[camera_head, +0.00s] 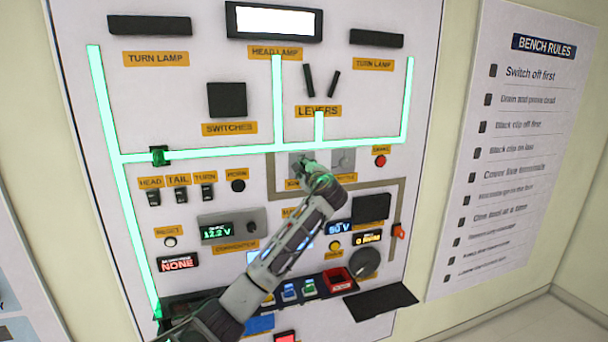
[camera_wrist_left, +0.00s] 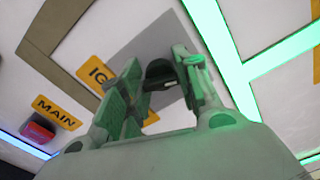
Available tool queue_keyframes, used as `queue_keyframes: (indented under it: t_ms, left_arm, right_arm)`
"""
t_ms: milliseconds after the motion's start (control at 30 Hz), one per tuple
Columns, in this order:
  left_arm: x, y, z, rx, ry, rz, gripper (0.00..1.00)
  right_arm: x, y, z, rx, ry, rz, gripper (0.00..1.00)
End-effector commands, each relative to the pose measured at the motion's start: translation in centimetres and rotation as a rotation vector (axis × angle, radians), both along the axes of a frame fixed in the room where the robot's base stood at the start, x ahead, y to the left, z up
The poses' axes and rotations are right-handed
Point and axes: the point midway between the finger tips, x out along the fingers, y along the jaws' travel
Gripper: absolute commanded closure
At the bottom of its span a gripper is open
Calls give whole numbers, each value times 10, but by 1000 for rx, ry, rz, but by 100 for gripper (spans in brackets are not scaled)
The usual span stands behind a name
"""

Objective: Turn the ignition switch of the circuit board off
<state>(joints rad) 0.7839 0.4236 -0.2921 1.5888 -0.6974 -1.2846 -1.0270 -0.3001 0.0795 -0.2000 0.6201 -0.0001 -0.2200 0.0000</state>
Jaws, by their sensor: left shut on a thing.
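The circuit board (camera_head: 110,90) is a tall white panel with labelled parts and glowing green lines. The ignition switch (camera_wrist_left: 160,74) shows in the left wrist view as a dark knob on a grey plate, beside a partly hidden yellow label reading "IG". My left gripper (camera_head: 309,163) reaches up to the board at the ignition plate, and in the head view it hides the switch. In the left wrist view the gripper's fingers (camera_wrist_left: 163,90) stand on both sides of the dark knob, shut on it. My right gripper is not in view.
A grey throttle plate (camera_head: 343,160) and a red button (camera_head: 380,161) sit just right of my gripper. Toggle switches (camera_head: 181,194) are at the left. A black shelf (camera_head: 381,301) juts out low at the right. A bench rules poster (camera_head: 520,150) hangs on the right wall.

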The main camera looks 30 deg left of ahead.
Motion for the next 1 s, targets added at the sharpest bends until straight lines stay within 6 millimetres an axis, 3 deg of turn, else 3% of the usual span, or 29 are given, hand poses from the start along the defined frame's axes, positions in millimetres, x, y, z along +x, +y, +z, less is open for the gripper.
queue_keyframes:
  t_ms: [400, 1000]
  left_arm:
    - [0, 0, -4, -194, -221, 1, 91]
    - [0, 0, -4, -238, -271, 2, 91]
  right_arm:
    - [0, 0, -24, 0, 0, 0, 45]
    - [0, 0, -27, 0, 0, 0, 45]
